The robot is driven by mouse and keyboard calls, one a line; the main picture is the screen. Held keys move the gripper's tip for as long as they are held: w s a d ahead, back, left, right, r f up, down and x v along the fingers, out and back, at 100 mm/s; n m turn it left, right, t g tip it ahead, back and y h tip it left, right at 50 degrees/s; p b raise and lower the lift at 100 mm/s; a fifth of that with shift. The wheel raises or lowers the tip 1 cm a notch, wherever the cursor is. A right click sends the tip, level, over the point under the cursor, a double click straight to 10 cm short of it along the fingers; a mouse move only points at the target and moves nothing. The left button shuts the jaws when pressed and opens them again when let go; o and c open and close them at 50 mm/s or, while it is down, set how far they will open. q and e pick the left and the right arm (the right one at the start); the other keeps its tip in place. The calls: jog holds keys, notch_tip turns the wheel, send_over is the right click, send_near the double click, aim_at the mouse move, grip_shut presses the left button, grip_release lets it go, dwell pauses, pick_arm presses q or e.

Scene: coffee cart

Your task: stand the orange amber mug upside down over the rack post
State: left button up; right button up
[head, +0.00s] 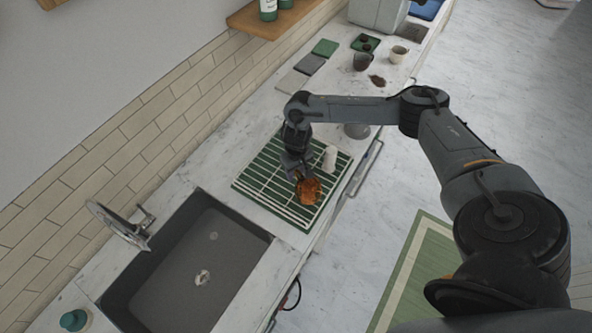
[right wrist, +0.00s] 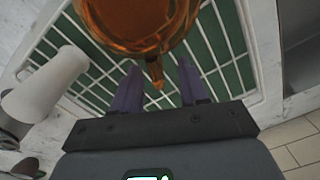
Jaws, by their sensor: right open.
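The orange amber mug (head: 310,191) is at the green rack with white bars (head: 262,187), near its front edge. In the right wrist view the glassy mug (right wrist: 135,22) is cut off by the top edge, with a narrow part, likely its handle, pointing toward the fingers. My right gripper (right wrist: 160,84) is open, its two purple fingers on either side of that narrow part; I cannot tell whether they touch it. In the head view my right gripper (head: 300,176) is just behind the mug. The rack post cannot be made out, nor whether the mug is over it. My left gripper is out of view.
A white cup-like object (head: 330,158) stands close beside my right gripper; it also shows in the right wrist view (right wrist: 45,85). The sink (head: 190,265) and tap (head: 122,224) lie left of the rack. Cups and coloured mats (head: 325,47) are farther back.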

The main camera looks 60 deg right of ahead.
notch_tip(320, 180, up, 9)
jog(key=shift+d+r+p, duration=0.1)
jog(key=shift+r+p, duration=0.1)
jog(key=shift+p, duration=0.35)
jog(key=shift+r, duration=0.6)
jog(key=shift+p, duration=0.3)
jog(key=w+a+f+n+t+y+p, duration=0.1)
jog(key=a+n+t, duration=0.15)
jog(key=a, duration=0.65)
jog(key=w+a+f+n+t+y+p, duration=0.15)
jog(key=a+n, duration=0.25)
jog(key=a, duration=0.5)
jog(key=s+a+r+n+t+y+p, duration=0.1)
jog(key=s+a+r+n+t, duration=0.15)
jog(key=a, duration=0.55)
jog(key=s+a+r+n+t+y+p, duration=0.1)
jog(key=a+r, duration=0.3)
jog(key=a, duration=0.4)
jog(key=s+d+r+m+g+h+p, duration=0.3)
jog(key=s+d+g+h, duration=0.1)
jog(key=s+d, duration=0.9)
jog(key=s, duration=0.2)
jog(key=shift+s+d+m+h+p, duration=0.15)
jog(key=shift+s+m+h+p, duration=0.15)
jog(key=shift+s+h+p, duration=0.05)
